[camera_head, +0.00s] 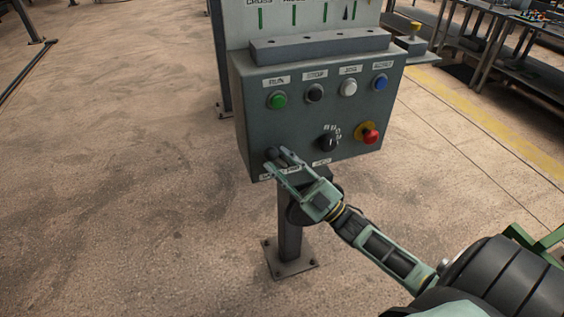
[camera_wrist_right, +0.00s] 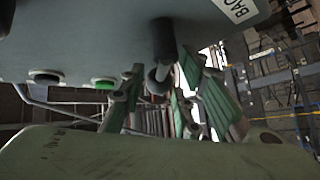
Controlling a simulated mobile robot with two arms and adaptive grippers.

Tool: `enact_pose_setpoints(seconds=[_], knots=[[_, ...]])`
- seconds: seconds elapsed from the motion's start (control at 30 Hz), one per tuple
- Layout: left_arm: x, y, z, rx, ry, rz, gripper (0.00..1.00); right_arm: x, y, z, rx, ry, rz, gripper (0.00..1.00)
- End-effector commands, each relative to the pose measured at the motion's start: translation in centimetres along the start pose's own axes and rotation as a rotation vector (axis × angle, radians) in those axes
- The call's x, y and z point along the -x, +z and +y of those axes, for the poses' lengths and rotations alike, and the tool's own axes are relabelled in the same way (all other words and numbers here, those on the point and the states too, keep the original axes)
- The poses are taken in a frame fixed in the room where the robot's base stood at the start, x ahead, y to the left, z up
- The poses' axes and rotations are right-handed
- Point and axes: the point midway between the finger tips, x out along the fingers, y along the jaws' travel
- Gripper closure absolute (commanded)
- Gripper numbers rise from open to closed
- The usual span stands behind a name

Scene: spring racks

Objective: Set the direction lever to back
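The direction lever (camera_head: 271,153) is a dark, ball-ended lever at the lower left of the grey control box's front. In the right wrist view the lever (camera_wrist_right: 158,78) comes out of a black boss, and a white label (camera_wrist_right: 240,8) beginning "BAC" is beside it. My right gripper (camera_head: 277,161) reaches up to it from the lower right. In the wrist view the right gripper (camera_wrist_right: 158,88) has its fingers apart, one on each side of the lever's ball end. Narrow gaps seem to show; contact is hard to tell. The fingers partly hide the labels under the lever. My left gripper is not in view.
The control box (camera_head: 315,120) stands on a post. Its front has a green button (camera_head: 278,100), black, white and blue buttons, a selector knob (camera_head: 328,142) and a red emergency stop (camera_head: 369,136). Open floor lies to the left; benches stand at the upper right.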

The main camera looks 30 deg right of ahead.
Motion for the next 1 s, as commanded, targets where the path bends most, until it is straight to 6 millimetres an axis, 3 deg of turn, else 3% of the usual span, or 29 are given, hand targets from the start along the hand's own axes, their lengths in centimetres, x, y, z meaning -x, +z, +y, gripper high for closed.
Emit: enact_pose_setpoints(seconds=[0.17,0.6,0.8,1.0], knots=[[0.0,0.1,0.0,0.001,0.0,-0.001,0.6,1.6,0.2,-0.2,-0.002,-0.003,-0.006,0.7],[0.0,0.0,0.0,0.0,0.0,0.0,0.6,10.1,0.1,-0.1,-0.001,-0.002,-0.003,0.7],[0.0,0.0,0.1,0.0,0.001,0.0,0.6,11.7,0.1,-0.1,0.0,-0.001,0.001,0.7],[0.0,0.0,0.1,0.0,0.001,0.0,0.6,11.8,0.0,-0.1,0.0,-0.001,0.001,0.7]])
